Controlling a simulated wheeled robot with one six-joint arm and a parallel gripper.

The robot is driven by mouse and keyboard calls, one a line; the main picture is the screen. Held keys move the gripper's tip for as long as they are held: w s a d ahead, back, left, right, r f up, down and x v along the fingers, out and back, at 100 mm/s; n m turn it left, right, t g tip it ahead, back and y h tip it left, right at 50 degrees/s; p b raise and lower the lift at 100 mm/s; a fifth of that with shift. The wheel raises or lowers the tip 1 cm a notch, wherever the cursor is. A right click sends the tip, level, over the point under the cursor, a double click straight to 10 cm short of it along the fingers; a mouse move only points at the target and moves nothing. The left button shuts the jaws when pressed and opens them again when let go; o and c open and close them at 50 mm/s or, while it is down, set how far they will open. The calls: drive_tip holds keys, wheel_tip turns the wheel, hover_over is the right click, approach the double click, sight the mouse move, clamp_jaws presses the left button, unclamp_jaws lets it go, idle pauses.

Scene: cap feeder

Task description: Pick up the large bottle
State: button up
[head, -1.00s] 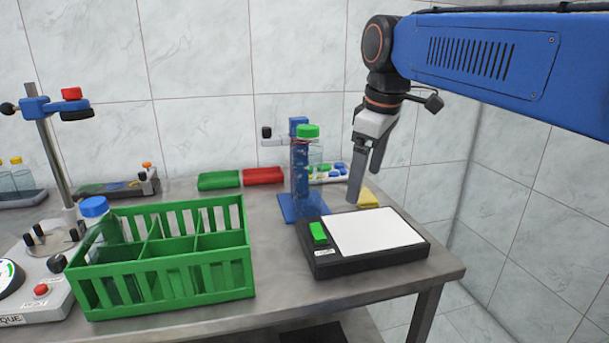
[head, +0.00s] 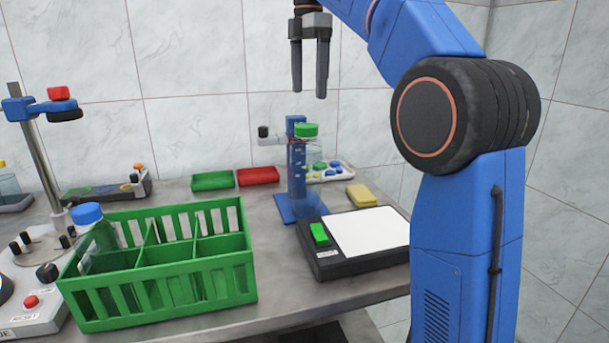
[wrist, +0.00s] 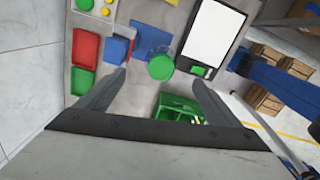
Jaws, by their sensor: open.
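A clear bottle with a green cap (head: 306,130) stands upright at the blue stand (head: 297,170) on the bench. Its see-through body is hard to tell from what is behind it. In the wrist view the green cap (wrist: 160,67) shows from above, just beyond and between my spread fingertips (wrist: 158,80).
A black device with a white plate (head: 370,232) is right of the stand, with a yellow block (head: 361,196) behind it. Green (head: 213,181) and red (head: 258,176) trays lie at the back. A clamp stand (head: 40,150) is at the left.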

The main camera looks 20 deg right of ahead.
sight(308, 125)
wheel_tip(308, 125, down, 12)
drive_tip(key=shift+s+a+f, duration=0.1)
drive_tip(key=shift+a+f, duration=0.1)
drive_tip(key=shift+f, duration=1.1)
drive_tip(key=shift+s+a+f, duration=0.1)
drive_tip(key=shift+a+f, duration=0.1)
drive_tip(key=shift+f, duration=1.1)
drive_tip(key=c, duration=2.2)
drive_tip(key=shift+o, duration=0.2)
drive_tip(key=shift+r, duration=0.1)
